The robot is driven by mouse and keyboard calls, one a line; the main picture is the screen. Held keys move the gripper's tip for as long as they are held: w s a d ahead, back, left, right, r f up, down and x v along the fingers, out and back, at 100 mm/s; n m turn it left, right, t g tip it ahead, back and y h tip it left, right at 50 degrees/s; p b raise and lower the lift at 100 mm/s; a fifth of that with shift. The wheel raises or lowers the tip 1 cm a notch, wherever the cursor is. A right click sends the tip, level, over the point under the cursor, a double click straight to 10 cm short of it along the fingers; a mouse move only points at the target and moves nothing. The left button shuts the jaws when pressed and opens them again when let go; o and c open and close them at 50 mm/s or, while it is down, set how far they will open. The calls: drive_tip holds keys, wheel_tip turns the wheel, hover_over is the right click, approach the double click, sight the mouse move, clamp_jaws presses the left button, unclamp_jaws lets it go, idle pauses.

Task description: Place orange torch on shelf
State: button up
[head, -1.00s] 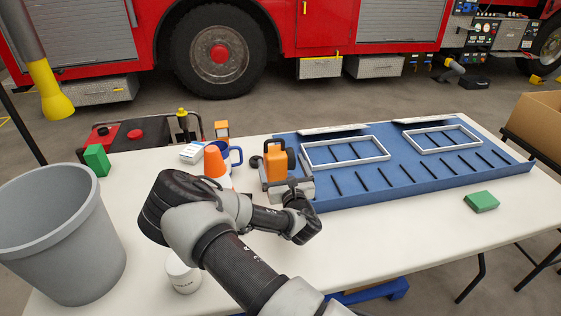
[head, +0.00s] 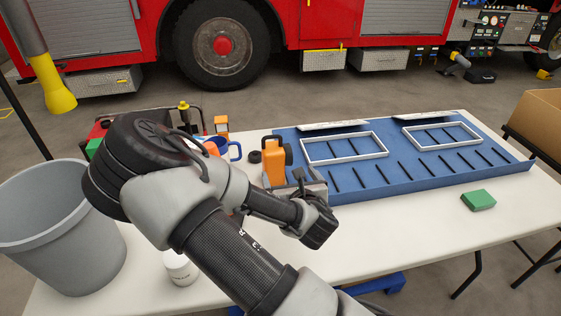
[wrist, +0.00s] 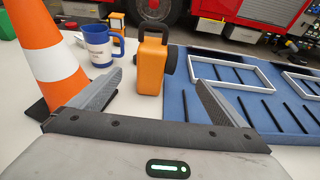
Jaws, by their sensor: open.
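The orange torch (head: 273,163) stands upright on the white table, just left of the blue shelf board (head: 400,185). It has a black handle on top and a black lens end on its right side. In the wrist view the torch (wrist: 152,66) is ahead of my gripper (wrist: 153,92), between the lines of the two spread fingers. My gripper is open and empty, and the torch looks a little beyond the fingertips. The blue shelf with white rectangular frames and black slats shows at the right of the wrist view (wrist: 265,110). In the head view my arm hides part of my gripper.
An orange and white cone (wrist: 45,55) stands close by my left finger. A blue and white mug (wrist: 100,45) is behind it. A grey bin (head: 45,230), a white cup (head: 180,268) and a green block (head: 478,200) are around.

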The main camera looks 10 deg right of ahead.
sight(281, 163)
drive_tip(key=shift+g, duration=0.3)
drive_tip(key=b+x, duration=0.1)
drive_tip(key=x, duration=1)
drive_tip(key=shift+a+r+x, duration=0.1)
drive_tip(key=shift+x, duration=0.85)
drive_tip(key=shift+a+r+x, duration=0.1)
drive_tip(key=shift+a+x, duration=0.05)
drive_tip(key=shift+x, duration=0.8)
drive_tip(key=shift+a+r+x, duration=0.1)
drive_tip(key=shift+x, duration=0.85)
drive_tip(key=c, duration=1.6)
drive_tip(key=shift+w+r, duration=0.1)
drive_tip(key=shift+r, duration=0.1)
drive_tip(key=shift+c, duration=1.1)
